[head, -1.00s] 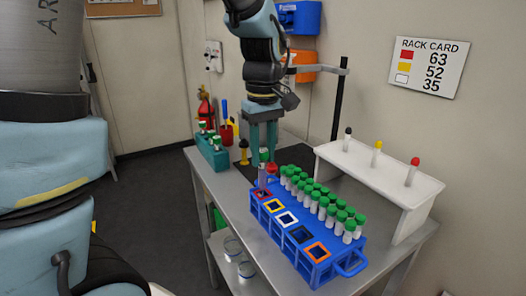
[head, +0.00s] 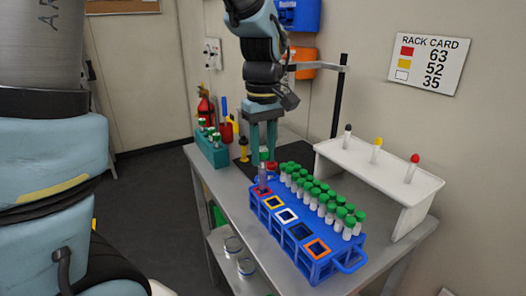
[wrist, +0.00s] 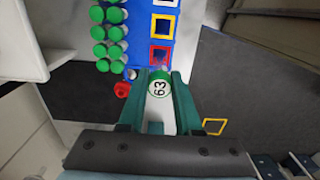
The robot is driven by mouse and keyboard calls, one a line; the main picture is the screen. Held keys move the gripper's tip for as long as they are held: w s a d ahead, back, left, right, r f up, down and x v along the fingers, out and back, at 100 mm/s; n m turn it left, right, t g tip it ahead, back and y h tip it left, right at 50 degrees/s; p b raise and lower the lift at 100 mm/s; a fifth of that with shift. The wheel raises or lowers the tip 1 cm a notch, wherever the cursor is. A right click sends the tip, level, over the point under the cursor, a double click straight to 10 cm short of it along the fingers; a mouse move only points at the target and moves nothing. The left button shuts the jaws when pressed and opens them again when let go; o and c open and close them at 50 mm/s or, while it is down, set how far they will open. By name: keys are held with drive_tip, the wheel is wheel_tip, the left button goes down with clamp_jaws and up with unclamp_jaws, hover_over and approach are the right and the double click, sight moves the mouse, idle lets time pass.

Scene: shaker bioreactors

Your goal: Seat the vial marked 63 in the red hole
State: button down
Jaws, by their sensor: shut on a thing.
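My gripper (head: 263,148) is shut on a vial with a green cap (head: 263,156). In the wrist view my gripper (wrist: 158,92) has the cap marked 63 (wrist: 159,88) between its fingers. The vial is upright at the red-framed hole (head: 262,190), at the far left end of the blue rack (head: 325,274). Its lower end overlaps this hole in the head view; I cannot tell how deep it is.
Green-capped vials (head: 322,197) stand in rows along the rack, and a red cap (wrist: 122,89) is close beside my fingers. Yellow (head: 273,202), white (head: 286,215), dark and orange (head: 317,249) holes follow. A white stand (head: 425,190) and teal rack (head: 213,152) are nearby.

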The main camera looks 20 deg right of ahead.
sight(263, 188)
drive_tip(key=shift+f+b, duration=1.6)
drive_tip(key=shift+f, duration=1.75)
idle(3.4)
drive_tip(key=c, duration=0.5)
unclamp_jaws()
wheel_tip(263, 188, up, 11)
drive_tip(key=shift+f+b, duration=0.1)
drive_tip(key=shift+b, duration=0.55)
